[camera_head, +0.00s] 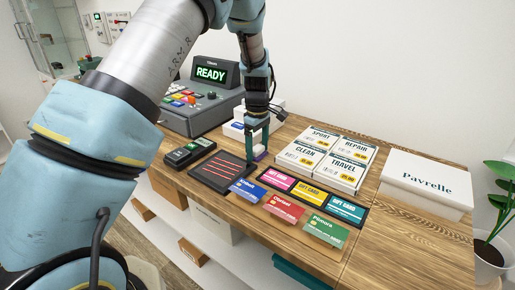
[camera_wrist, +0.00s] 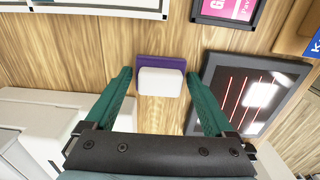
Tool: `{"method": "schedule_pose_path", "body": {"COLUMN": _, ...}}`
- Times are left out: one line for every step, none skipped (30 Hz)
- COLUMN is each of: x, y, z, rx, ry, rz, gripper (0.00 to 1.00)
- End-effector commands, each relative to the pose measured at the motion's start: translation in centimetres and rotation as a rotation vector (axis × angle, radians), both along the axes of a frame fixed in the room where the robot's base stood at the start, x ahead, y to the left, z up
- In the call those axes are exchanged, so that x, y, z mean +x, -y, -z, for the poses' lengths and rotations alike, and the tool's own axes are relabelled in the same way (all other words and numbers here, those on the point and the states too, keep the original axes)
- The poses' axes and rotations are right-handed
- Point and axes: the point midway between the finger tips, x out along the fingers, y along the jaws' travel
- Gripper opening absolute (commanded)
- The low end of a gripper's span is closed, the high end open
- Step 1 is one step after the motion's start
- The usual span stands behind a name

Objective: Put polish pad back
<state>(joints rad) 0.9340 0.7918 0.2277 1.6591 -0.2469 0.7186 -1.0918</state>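The polish pad is probably the small block with a purple layer and a white layer (camera_wrist: 160,82) in the wrist view. It lies on the wooden counter, between and just past my fingertips. My gripper (camera_wrist: 159,76) is open, with one green finger on either side of the block and a small gap on the left. In the head view my gripper (camera_head: 254,152) points down at the counter, and a little of the purple and white block (camera_head: 261,153) shows beside the fingers. Whether the fingers touch it cannot be told.
A dark tray with red lines (camera_head: 222,170) lies just left of my gripper; it is close to the right finger in the wrist view. Boxed cards (camera_head: 326,160), gift cards (camera_head: 310,194), a card terminal (camera_head: 190,152) and a register (camera_head: 205,112) stand around. A white Pavrelle box (camera_head: 425,185) is at right.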

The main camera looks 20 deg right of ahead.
Motion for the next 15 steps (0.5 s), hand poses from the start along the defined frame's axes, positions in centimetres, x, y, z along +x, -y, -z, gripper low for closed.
{"method": "schedule_pose_path", "body": {"x": 0.0, "y": 0.0, "z": 0.0, "rx": 0.0, "ry": 0.0, "rz": 0.0, "gripper": 0.89}}
{"method": "schedule_pose_path", "body": {"x": 0.0, "y": 0.0, "z": 0.0, "rx": 0.0, "ry": 0.0, "rz": 0.0, "gripper": 0.89}}
{"method": "schedule_pose_path", "body": {"x": 0.0, "y": 0.0, "z": 0.0, "rx": 0.0, "ry": 0.0, "rz": 0.0, "gripper": 0.89}}
{"method": "schedule_pose_path", "body": {"x": 0.0, "y": 0.0, "z": 0.0, "rx": 0.0, "ry": 0.0, "rz": 0.0, "gripper": 0.89}}
{"method": "schedule_pose_path", "body": {"x": 0.0, "y": 0.0, "z": 0.0, "rx": 0.0, "ry": 0.0, "rz": 0.0, "gripper": 0.89}}
{"method": "schedule_pose_path", "body": {"x": 0.0, "y": 0.0, "z": -0.1, "rx": 0.0, "ry": 0.0, "rz": 0.0, "gripper": 0.89}}
{"method": "schedule_pose_path", "body": {"x": 0.0, "y": 0.0, "z": -0.1, "rx": 0.0, "ry": 0.0, "rz": 0.0, "gripper": 0.89}}
{"method": "schedule_pose_path", "body": {"x": 0.0, "y": 0.0, "z": -0.3, "rx": 0.0, "ry": 0.0, "rz": 0.0, "gripper": 0.89}}
{"method": "schedule_pose_path", "body": {"x": 0.0, "y": 0.0, "z": -0.5, "rx": 0.0, "ry": 0.0, "rz": 0.0, "gripper": 0.89}}
{"method": "schedule_pose_path", "body": {"x": 0.0, "y": 0.0, "z": -0.6, "rx": -0.001, "ry": 0.0, "rz": 0.001, "gripper": 0.89}}
{"method": "schedule_pose_path", "body": {"x": 0.0, "y": 0.1, "z": -0.9, "rx": -0.001, "ry": 0.0, "rz": 0.001, "gripper": 0.89}}
{"method": "schedule_pose_path", "body": {"x": 0.1, "y": 0.1, "z": -1.5, "rx": -0.002, "ry": 0.002, "rz": 0.001, "gripper": 0.89}}
{"method": "schedule_pose_path", "body": {"x": 0.1, "y": 0.1, "z": -1.9, "rx": -0.003, "ry": 0.004, "rz": 0.001, "gripper": 0.89}}
{"method": "schedule_pose_path", "body": {"x": 0.1, "y": 0.1, "z": -2.4, "rx": -0.002, "ry": 0.002, "rz": 0.001, "gripper": 0.89}}
{"method": "schedule_pose_path", "body": {"x": 0.1, "y": 0.1, "z": -3.3, "rx": -0.003, "ry": 0.004, "rz": 0.001, "gripper": 0.89}}
